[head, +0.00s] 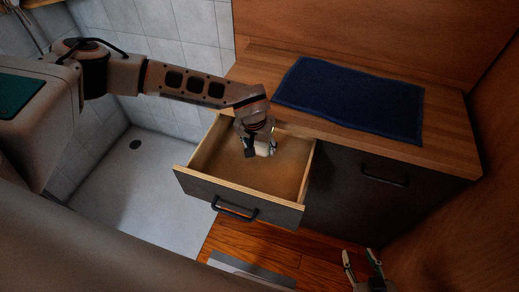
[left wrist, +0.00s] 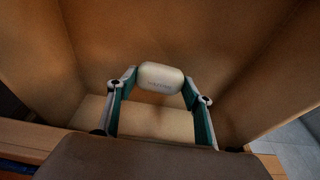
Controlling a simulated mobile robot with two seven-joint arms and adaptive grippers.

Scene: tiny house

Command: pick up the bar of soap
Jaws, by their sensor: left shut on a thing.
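The bar of soap (left wrist: 162,78) is pale cream with rounded ends and faint lettering. In the left wrist view it sits between the two fingertips of my left gripper (left wrist: 161,88), which is shut on it. In the head view my left gripper (head: 259,150) points down into the open drawer (head: 182,177), and the soap shows as a small pale patch, mostly hidden by the fingers. I cannot tell whether the soap touches the drawer bottom. My right gripper (head: 362,268) is open and empty at the bottom right, far from the drawer.
The drawer's wooden walls surround my left gripper. A wooden countertop (head: 440,150) with a dark blue mat (head: 350,100) lies behind it to the right. A closed dark cabinet front with a handle (head: 384,176) is at right. A tiled shower area with a pale floor (head: 125,180) lies left.

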